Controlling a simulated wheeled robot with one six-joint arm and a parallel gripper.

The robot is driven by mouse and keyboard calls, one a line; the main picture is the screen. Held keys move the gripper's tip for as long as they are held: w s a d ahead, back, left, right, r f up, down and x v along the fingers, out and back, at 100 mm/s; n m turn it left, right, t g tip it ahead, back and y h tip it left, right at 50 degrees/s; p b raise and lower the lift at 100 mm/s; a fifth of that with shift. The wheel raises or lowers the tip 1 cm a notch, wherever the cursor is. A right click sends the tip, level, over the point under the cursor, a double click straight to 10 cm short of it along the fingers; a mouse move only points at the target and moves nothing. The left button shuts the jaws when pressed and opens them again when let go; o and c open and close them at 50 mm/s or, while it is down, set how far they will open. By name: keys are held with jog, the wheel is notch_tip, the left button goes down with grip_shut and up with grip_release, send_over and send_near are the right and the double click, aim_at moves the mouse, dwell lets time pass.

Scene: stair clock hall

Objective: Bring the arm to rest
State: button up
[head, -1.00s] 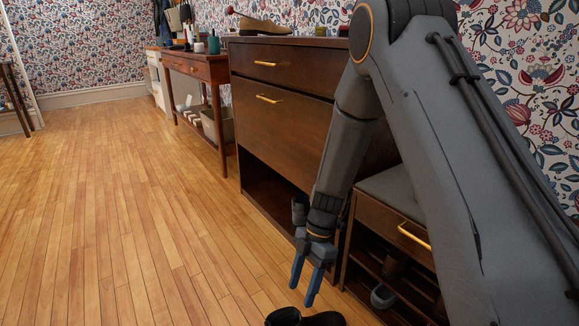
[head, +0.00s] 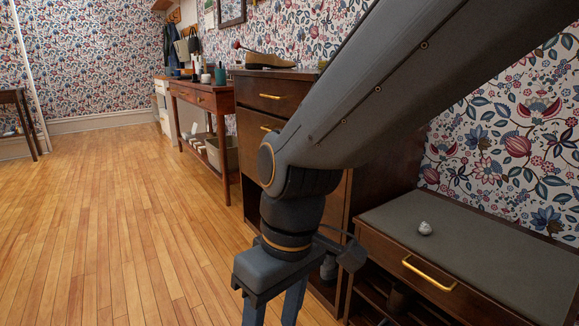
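My gripper (head: 274,312) hangs low in the middle of the head view, pointing down in front of the dark wooden cabinet. Its two blue fingers stand apart with a gap between them, and nothing shows in the gap. The fingertips run off the bottom edge of the picture. My grey arm reaches across from the upper right and hides part of the cabinet and wall.
The dark cabinet (head: 272,85) bears a tan shoe (head: 268,61). A console table (head: 205,98) stands farther back. The wooden floor (head: 110,220) at left is clear.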

jog(key=s+d+r+m, duration=0.1)
jog(key=s+r+m, duration=0.1)
jog(key=s+m, duration=0.15)
jog(key=d+r+m+p, duration=0.2)
jog(key=d+r+p, duration=0.5)
jog(key=p, duration=0.5)
jog(key=d+r+m+h+p, duration=0.1)
jog(key=d+r+m+p, duration=0.1)
jog(key=d+r+p, duration=0.5)
jog(key=d+r+m+p, duration=0.2)
jog(key=d+r+p, duration=0.4)
jog(key=r+p, duration=0.8)
jog(key=s+p, duration=0.1)
jog(key=p, duration=0.4)
jog(key=shift+d+r+t+h, duration=0.3)
jog(key=shift+d+r, duration=0.1)
